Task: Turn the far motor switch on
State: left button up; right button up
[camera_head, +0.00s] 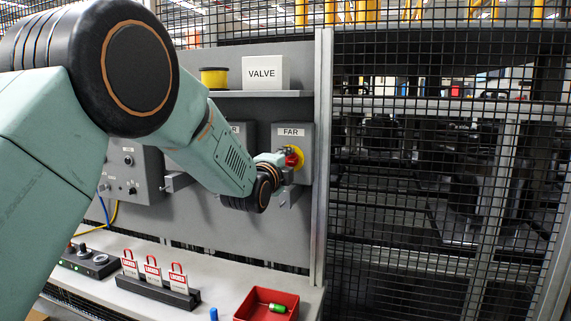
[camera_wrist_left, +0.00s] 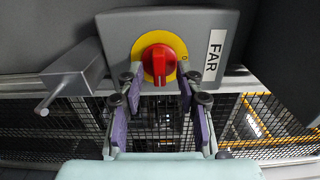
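The far switch is a grey box (camera_head: 303,171) with a FAR label (camera_head: 291,132), on the back panel in the head view. Its red knob (camera_head: 291,158) sits on a yellow disc. In the left wrist view the red knob (camera_wrist_left: 158,64) is near the top centre, its grip bar parallel to the long side of the FAR label (camera_wrist_left: 215,56). My left gripper (camera_wrist_left: 160,80) is open, one finger on each side of the knob; I cannot tell whether they touch it. In the head view my left gripper (camera_head: 279,163) is at the box, partly hidden by its wrist. My right gripper is not in view.
A grey lever (camera_wrist_left: 68,80) sticks out beside the far box. Another switch box stands left, partly behind my arm. A metal post (camera_head: 321,180) and mesh fence are right. Below, the bench holds red lockout tags (camera_head: 152,272) and a red bin (camera_head: 267,294). A shelf (camera_head: 265,94) is above.

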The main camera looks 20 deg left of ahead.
pick_arm(q)
jog(key=s, duration=1.2)
jog(key=shift+a, duration=0.15)
jog(key=s+f+n+g+b, duration=0.1)
jog(key=s+f+n+g, duration=0.3)
jog(key=f, duration=0.7)
jog(key=s+f+n+g+b, duration=0.15)
jog(key=s+f+n, duration=0.35)
jog(key=f, duration=0.6)
jog(key=s+f+n+g+b, duration=0.2)
jog(key=s+f+n+g, duration=0.3)
jog(key=f, duration=0.6)
jog(key=s+a+f+n+g+b, duration=0.1)
jog(key=s+f+n+g+b, duration=0.4)
jog(key=s+f, duration=2.3)
jog(key=s+g+b, duration=0.2)
jog(key=s, duration=0.1)
jog(key=shift+y, duration=0.3)
jog(key=shift+w+g, duration=0.1)
jog(key=shift+g, duration=0.15)
